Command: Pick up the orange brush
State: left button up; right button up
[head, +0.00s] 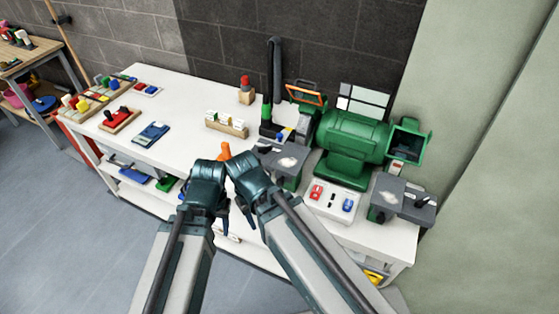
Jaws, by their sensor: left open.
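An orange object (225,151), which looks like the orange brush, stands near the front of the white bench (180,135). Only its upper part shows; its lower part is hidden behind my arms' wrist joints. My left gripper (222,219) hangs below its wrist, nearer to me than the orange object and apart from it. It is open and seems empty. My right gripper (250,219) is mostly covered by its own wrist and arm, so its jaws cannot be made out.
A green grinding machine (352,140) with grey rests fills the bench's right side. A white switch panel (332,200) sits before it. A wooden block holder (226,124), a blue item (151,133) and a red-topped tray (119,119) stand left.

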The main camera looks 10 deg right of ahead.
aim_at(225, 155)
jog(key=i+j+z, duration=0.35)
jog(key=j, duration=0.25)
jog(key=i+j+z, duration=0.35)
jog(key=j, duration=0.4)
